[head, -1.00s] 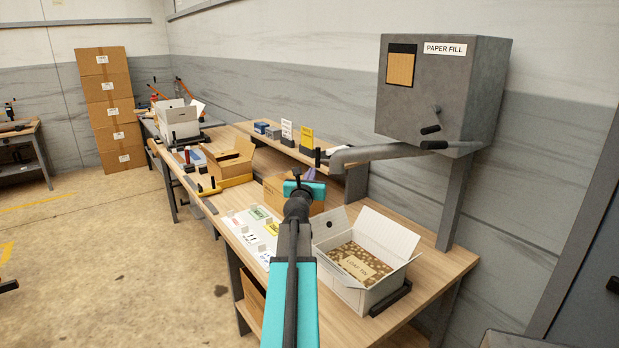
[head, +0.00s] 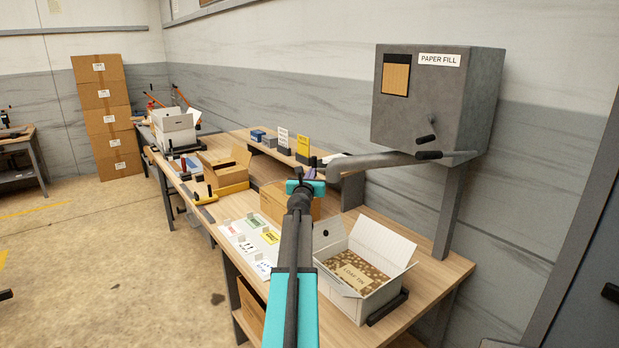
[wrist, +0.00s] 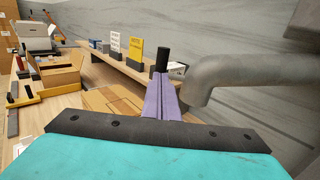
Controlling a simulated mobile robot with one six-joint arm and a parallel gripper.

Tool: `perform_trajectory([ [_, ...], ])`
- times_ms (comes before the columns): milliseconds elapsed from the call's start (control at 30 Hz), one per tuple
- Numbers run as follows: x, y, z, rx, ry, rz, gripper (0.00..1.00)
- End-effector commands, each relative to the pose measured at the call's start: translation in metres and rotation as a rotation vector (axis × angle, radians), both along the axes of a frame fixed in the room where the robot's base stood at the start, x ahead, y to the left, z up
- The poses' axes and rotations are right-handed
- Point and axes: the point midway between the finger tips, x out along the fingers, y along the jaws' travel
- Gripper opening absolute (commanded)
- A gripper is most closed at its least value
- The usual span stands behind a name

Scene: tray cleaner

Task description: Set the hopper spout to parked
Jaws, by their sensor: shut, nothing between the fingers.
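The hopper is a grey wall box (head: 435,105) labelled PAPER FILL. Its grey pipe spout (head: 375,161) reaches left from under the box and bends down at its free end, over the bench. In the wrist view the bent spout (wrist: 215,75) is large, just right of my fingers. My gripper (head: 311,173) is near the spout's end, its purple fingers (wrist: 162,85) shut and empty. A black upright grip (wrist: 161,58) shows right beyond the fingertips; it also shows in the head view (head: 312,162). Whether the fingers touch it I cannot tell.
An open white carton (head: 385,285) with brown filling stands on the bench (head: 440,275) at front right. A brown box (head: 272,203) lies behind my arm, beside a sheet of cards (head: 250,240). A raised shelf (head: 265,150) with small signs runs along the wall.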

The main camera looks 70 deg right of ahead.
Motion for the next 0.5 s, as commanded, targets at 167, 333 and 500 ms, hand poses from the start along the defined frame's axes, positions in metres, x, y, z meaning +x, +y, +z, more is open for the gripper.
perform_trajectory([
  [167,0.002,-0.013,0.0,0.0,-0.001,0.0,0.0],
  [333,0.003,-0.017,0.0,0.0,-0.001,-0.001,0.0],
  [500,0.003,-0.017,0.0,0.0,-0.001,0.0,0.0],
])
